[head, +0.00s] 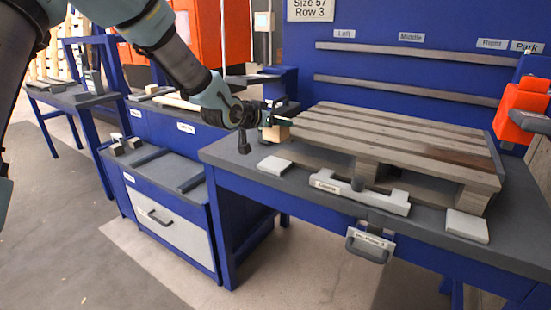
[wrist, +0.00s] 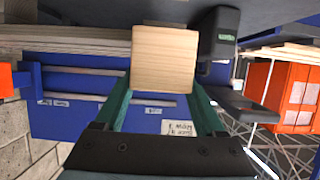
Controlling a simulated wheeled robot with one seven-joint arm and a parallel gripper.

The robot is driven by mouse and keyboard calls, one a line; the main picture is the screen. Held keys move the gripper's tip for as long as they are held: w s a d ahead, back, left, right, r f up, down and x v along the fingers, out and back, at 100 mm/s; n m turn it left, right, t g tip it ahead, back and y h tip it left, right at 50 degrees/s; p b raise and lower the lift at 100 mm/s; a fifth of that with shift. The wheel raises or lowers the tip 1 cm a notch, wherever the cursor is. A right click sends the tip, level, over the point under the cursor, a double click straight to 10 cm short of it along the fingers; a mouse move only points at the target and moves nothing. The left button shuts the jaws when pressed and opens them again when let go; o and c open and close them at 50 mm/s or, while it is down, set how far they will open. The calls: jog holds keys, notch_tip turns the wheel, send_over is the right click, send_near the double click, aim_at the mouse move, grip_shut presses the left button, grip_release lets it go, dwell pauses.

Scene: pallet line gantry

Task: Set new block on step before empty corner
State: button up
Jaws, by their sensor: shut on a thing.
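In the wrist view the block (wrist: 165,62) sits between the green fingers of my gripper (wrist: 168,95). The pallet lies on the blue-framed table with a grey top. Blocks show under its front middle and right corner; the space under its left corner looks dark and is partly hidden. A light flat step (head: 274,164) lies on the tabletop before the left corner. A similar step (head: 467,226) lies before the right corner.
A labelled grey bracket (head: 360,193) stands at the table's front edge, with a handle (head: 370,245) below. At left a lower bench (head: 160,170) holds small blocks and has a drawer. An orange tool (head: 525,108) is at the far right. The floor in front is clear.

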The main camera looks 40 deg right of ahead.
notch_tip(320, 180, down, 8)
jog(key=shift+f+p, duration=0.15)
jog(key=shift+p, duration=0.35)
jog(key=o, duration=1.4)
jog(key=shift+f, duration=0.1)
jog(key=shift+a, duration=0.15)
jog(key=b+v, duration=0.1)
jog(key=v, duration=1)
jog(key=shift+a+r+b, duration=0.3)
jog(key=shift+r+b, duration=0.1)
